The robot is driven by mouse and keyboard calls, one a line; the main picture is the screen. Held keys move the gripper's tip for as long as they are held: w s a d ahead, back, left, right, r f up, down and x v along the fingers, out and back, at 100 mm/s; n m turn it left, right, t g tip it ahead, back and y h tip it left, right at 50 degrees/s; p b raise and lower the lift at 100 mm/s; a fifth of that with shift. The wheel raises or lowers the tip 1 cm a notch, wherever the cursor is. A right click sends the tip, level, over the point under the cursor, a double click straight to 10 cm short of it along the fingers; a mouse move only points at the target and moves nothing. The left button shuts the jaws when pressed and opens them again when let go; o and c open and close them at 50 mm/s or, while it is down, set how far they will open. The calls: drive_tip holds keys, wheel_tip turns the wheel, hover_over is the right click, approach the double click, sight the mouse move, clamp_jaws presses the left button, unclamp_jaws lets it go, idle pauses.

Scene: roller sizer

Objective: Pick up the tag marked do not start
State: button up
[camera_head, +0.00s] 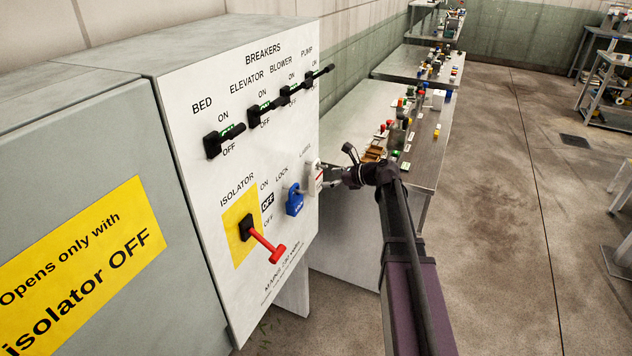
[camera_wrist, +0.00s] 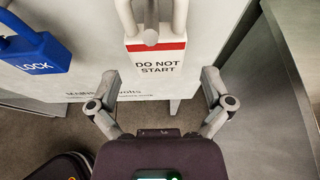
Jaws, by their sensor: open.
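The do not start tag (camera_wrist: 157,62) is a white card with a red band near its top. It hangs from a peg on the panel front, in the upper middle of the wrist view. In the head view the tag (camera_head: 314,180) is at the panel's right edge, partly hidden by my gripper. My gripper (camera_wrist: 157,80) is open, its two fingers spread to either side of the tag's lower part in the picture. In the head view my gripper (camera_head: 326,181) is right at the tag. I cannot tell whether the fingers touch it.
A blue padlock marked lock (camera_wrist: 38,52) hangs just left of the tag; the padlock also shows in the head view (camera_head: 294,201). A red-handled isolator switch (camera_head: 265,244) is further left, with black breaker levers (camera_head: 228,133) above. A bench (camera_head: 428,150) with small parts stands behind my arm.

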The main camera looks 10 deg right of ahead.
sight(319, 178)
drive_tip(key=shift+r+b+x, duration=0.2)
drive_tip(key=shift+b+x, duration=0.45)
drive_tip(key=shift+x, duration=1.75)
drive_tip(key=shift+s+a, duration=0.1)
drive_tip(key=shift+a, duration=0.05)
drive_tip(key=c, duration=1)
